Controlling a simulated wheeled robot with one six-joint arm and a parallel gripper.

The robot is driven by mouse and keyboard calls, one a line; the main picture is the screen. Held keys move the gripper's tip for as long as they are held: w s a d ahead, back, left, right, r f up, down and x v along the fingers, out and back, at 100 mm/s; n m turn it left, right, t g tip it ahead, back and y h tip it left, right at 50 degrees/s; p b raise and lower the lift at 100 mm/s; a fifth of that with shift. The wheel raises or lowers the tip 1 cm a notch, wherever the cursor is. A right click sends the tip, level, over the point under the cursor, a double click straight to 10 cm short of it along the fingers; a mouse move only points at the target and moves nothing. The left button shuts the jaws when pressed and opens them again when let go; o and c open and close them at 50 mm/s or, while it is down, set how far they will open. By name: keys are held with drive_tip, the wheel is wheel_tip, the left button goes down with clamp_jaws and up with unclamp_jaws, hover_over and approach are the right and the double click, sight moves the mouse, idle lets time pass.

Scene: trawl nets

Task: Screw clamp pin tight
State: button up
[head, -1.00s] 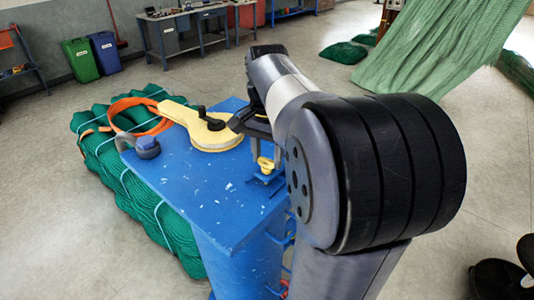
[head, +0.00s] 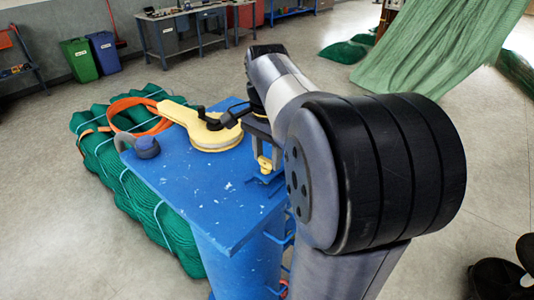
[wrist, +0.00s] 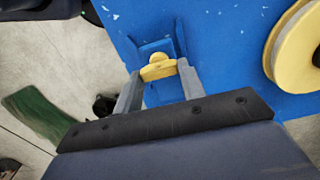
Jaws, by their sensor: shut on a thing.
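The clamp pin is a yellow piece (head: 265,165) on a small blue bracket at the right edge of the blue table (head: 200,190). In the wrist view the yellow pin (wrist: 158,66) shows between my two grey fingers, with a rounded knob beyond its bar. My gripper (wrist: 157,72) is shut on the ends of this bar. In the head view my arm hides much of the gripper. The blue bracket (wrist: 162,47) lies under and beyond the pin. How far the pin is screwed in cannot be seen.
A yellow sheave block (head: 205,130) lies on the table beside an orange strap (head: 140,103). A shackle with a blue pin (head: 146,147) sits at the table's left edge. The table's near middle is clear.

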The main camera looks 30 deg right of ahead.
drive_tip(key=o, duration=1)
drive_tip(key=shift+r, duration=0.1)
drive_tip(key=shift+r, duration=0.1)
wheel_tip(320, 180, up, 11)
drive_tip(key=shift+f+b, duration=0.2)
drive_tip(key=shift+b, duration=0.2)
drive_tip(key=shift+f, duration=0.1)
wheel_tip(320, 180, down, 11)
drive_tip(key=shift+r+p, duration=0.15)
drive_tip(key=shift+p, duration=0.25)
